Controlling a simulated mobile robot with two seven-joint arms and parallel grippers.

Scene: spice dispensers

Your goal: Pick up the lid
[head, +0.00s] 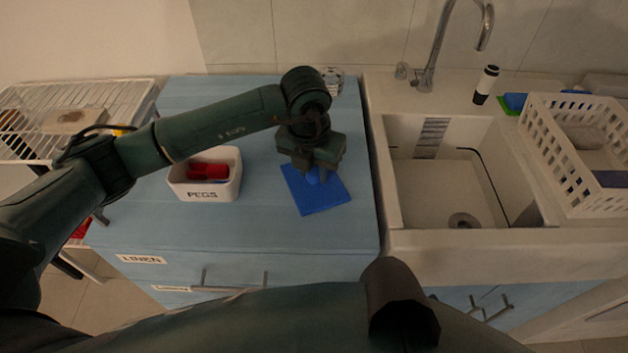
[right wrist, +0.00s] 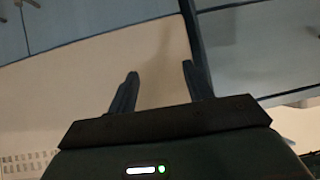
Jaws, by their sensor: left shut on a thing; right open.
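The blue square lid (head: 318,196) is on the blue counter in the head view, right of the middle of the counter. My left gripper (head: 318,172) is directly above it, pointing down, and is shut on the small knob at the lid's centre. The gripper hides part of the knob and the lid's upper edge. I cannot tell whether the lid touches the counter. My right gripper (right wrist: 155,85) shows in the right wrist view with its two fingers apart and nothing between them.
A white box (head: 205,188) labelled PEGS with red things in it stands left of the lid. A sink (head: 450,190) with a tap (head: 428,70) is to the right, and a white basket (head: 560,150) stands beyond it. A wire rack (head: 110,95) is at the left.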

